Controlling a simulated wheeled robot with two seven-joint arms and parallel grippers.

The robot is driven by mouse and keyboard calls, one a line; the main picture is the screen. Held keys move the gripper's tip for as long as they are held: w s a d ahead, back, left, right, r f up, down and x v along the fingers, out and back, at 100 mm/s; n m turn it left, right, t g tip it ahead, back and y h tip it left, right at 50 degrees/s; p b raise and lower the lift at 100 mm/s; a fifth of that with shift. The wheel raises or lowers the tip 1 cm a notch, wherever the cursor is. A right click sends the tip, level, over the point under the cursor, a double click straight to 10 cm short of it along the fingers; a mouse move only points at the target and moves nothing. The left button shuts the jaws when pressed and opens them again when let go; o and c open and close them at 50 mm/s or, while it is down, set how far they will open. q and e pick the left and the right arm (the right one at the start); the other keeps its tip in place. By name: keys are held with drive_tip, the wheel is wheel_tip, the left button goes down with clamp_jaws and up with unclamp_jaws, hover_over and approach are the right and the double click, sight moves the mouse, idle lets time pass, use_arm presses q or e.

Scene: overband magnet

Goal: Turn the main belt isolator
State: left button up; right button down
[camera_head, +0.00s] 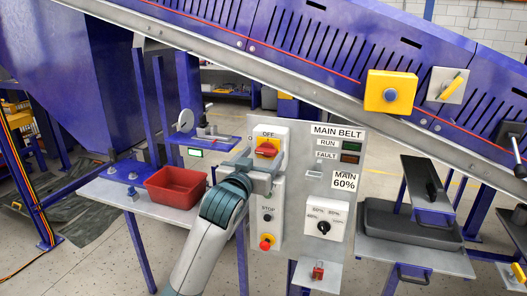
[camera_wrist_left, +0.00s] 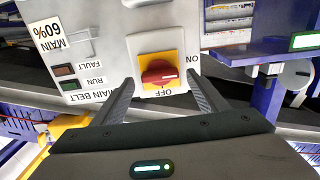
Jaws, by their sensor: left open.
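The main belt isolator is a red knob (camera_head: 267,149) on a yellow plate, high on the left of a grey control panel (camera_head: 345,200). OFF is printed above it in the head view. My left gripper (camera_head: 263,160) is at the panel, just below the knob in the head view. Its two fingers (camera_wrist_left: 159,84) are open on either side of the knob, with clear gaps. Contact is not visible. My right gripper is not in view.
Below the isolator are a STOP control with a red button (camera_head: 266,243) and a black selector knob (camera_head: 324,227). RUN and FAULT lamps (camera_head: 350,153) sit top right. A red tray (camera_head: 176,187) stands on the left bench, and a red padlock (camera_head: 317,271) is under the panel.

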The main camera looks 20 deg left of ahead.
use_arm(q)
drive_tip(key=shift+w, duration=0.8)
drive_tip(key=c, duration=1.1)
drive_tip(key=shift+o, duration=0.2)
